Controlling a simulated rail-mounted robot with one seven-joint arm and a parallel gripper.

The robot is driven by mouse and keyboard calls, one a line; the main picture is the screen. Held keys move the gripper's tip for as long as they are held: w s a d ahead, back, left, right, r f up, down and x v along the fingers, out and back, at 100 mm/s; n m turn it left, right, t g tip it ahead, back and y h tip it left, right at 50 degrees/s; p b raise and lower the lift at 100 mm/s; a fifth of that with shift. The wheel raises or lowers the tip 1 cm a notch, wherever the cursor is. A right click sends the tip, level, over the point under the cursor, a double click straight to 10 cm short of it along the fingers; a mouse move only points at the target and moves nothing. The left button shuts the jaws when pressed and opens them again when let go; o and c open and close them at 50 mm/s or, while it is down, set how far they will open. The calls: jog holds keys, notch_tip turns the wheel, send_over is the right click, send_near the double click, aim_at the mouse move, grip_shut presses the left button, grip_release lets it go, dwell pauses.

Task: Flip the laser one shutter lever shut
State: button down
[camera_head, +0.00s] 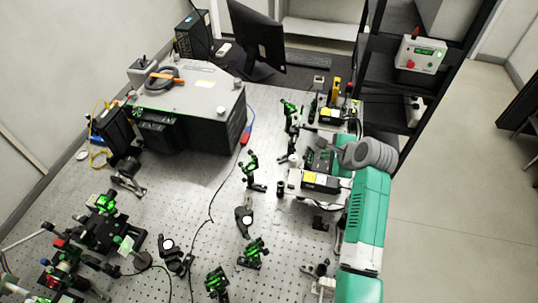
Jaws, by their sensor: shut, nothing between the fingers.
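Two small laser units with black bodies and yellow labels sit on pale mounts at the right of the bench. One is farther back (329,116) and one nearer (320,182); I cannot tell which is laser one. The shutter levers are too small to make out. My gripper (320,160) is small and dark at the left end of my grey wrist, over the area between the two laser units. It looks shut and empty. I cannot tell whether its fingertips touch anything.
Several green-lit optic mounts (250,165) stand across the perforated bench (210,185). A large grey instrument box (200,100) and a monitor (258,38) are at the back. A black shelf rack (385,80) holds a control box (420,54). Floor at the right is clear.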

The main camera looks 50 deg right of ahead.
jog(key=shift+s+f+m, duration=0.3)
jog(key=shift+f+m, duration=0.1)
jog(key=shift+f, duration=0.15)
jog(key=shift+s+f, duration=0.1)
jog(key=shift+f, duration=0.05)
jog(key=b+x, duration=0.1)
jog(key=x, duration=0.9)
jog(key=shift+b, duration=0.4)
jog(key=shift+a, duration=0.3)
